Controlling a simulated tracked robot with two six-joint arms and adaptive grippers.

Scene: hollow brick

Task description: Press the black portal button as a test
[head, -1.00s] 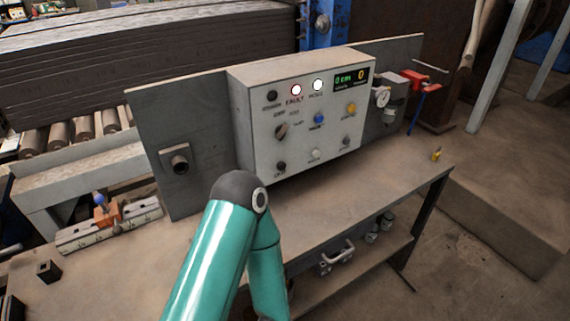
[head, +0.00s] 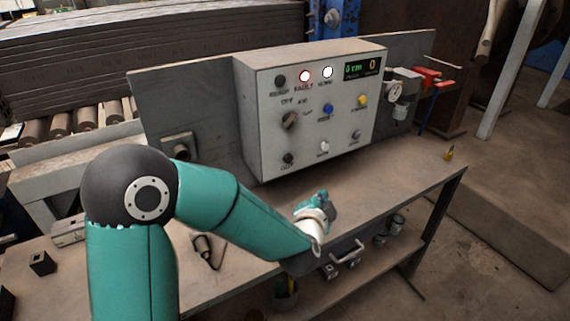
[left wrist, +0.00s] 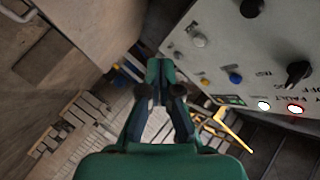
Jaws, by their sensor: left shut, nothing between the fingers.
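The grey control box (head: 258,125) stands on the bench. It has one black button (head: 280,80) at its upper left and another (head: 288,158) at its lower left; I cannot read which is labelled portal. My left gripper (head: 325,200) is low in front of the box, over the bench, apart from the buttons. In the left wrist view, its fingers (left wrist: 160,72) are together and empty. The box shows there turned over at the upper right, with the lower black button (left wrist: 251,8) at the top edge. My right gripper is out of view.
The box also carries a selector knob (head: 290,120), blue (head: 328,110), yellow (head: 362,100) and white (head: 323,147) buttons, a lit red-rimmed lamp (head: 305,76) and a display (head: 361,67). A red clamp (head: 428,77) is at the right. The bench's right end (head: 425,180) is mostly clear.

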